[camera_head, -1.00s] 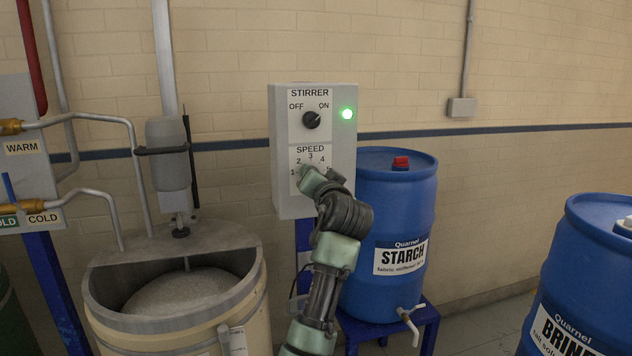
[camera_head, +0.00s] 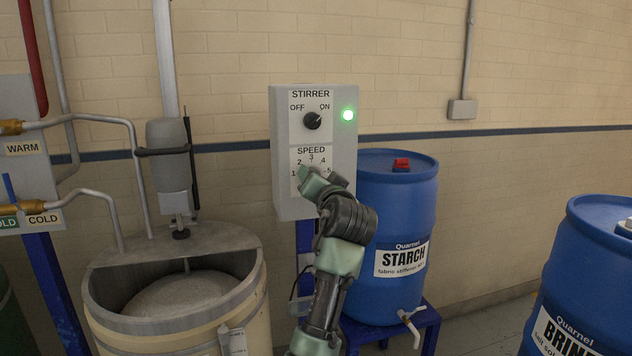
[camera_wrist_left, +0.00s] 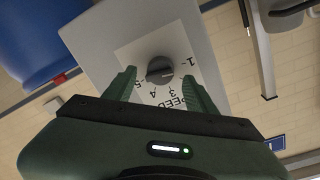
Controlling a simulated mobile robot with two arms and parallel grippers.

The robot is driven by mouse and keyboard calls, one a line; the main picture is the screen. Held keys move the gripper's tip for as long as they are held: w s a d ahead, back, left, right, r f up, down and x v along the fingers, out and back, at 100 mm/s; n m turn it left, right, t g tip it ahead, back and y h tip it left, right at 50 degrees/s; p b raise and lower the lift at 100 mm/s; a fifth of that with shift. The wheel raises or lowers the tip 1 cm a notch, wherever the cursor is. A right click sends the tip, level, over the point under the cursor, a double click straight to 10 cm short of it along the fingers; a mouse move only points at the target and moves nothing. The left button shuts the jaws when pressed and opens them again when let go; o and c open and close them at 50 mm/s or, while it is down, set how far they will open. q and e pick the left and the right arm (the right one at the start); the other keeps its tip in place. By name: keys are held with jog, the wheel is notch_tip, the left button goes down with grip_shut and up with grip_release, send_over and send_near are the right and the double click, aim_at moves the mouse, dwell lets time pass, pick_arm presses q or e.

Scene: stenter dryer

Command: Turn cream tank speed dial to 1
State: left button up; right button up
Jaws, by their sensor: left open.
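The speed dial (camera_wrist_left: 160,69) is a round dark knob on a white scale plate in the left wrist view. A pale line on it lies roughly toward the 1 side; its exact setting is unclear. My left gripper (camera_wrist_left: 158,76) is open, with one finger on each side of the dial; I cannot tell whether they touch it. In the head view my left gripper (camera_head: 308,178) covers the dial below the SPEED numbers. The grey control box (camera_head: 282,150) holds both dials. My right gripper is not in view.
The stirrer knob (camera_head: 312,120) sits above, pointing toward ON, beside a lit green lamp (camera_head: 348,115). The cream tank (camera_head: 180,327) stands to the left. A blue starch barrel (camera_head: 400,215) stands close behind the box on the right.

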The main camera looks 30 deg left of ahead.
pick_arm(q)
jog(key=b+v, duration=0.1)
jog(key=v, duration=0.5)
jog(key=shift+d, duration=0.2)
jog(key=shift+s, duration=0.15)
